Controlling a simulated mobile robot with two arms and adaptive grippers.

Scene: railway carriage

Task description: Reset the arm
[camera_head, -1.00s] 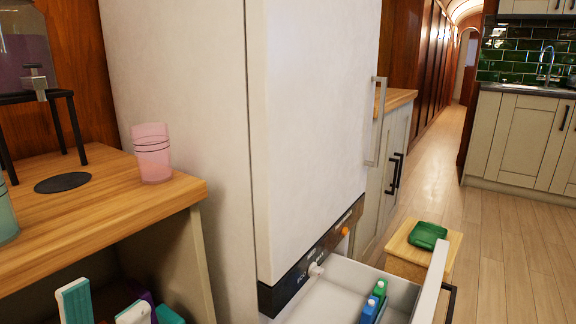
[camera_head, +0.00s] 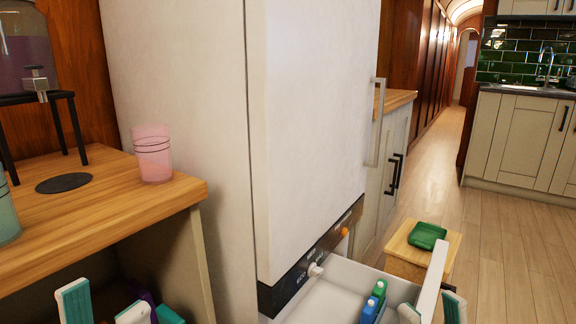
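My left gripper (camera_head: 106,306) shows at the bottom left, its white and teal fingers apart with nothing seen between them. It is in front of the open space under the wooden counter. My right gripper (camera_head: 432,311) just shows at the bottom edge on the right, only its fingertips in view. They are apart, one on each side of the drawer front (camera_head: 433,280) in the picture; I cannot tell whether they touch it. The drawer is pulled out below the tall white cabinet (camera_head: 310,130). Both arms are out of view.
A pink cup (camera_head: 153,155), a dark round mat (camera_head: 63,184) and a drink dispenser (camera_head: 28,50) are on the counter (camera_head: 110,215). Blue and green bottles (camera_head: 374,300) stand in the drawer. A green item (camera_head: 427,236) lies on a wooden stool (camera_head: 405,250). The right floor is clear.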

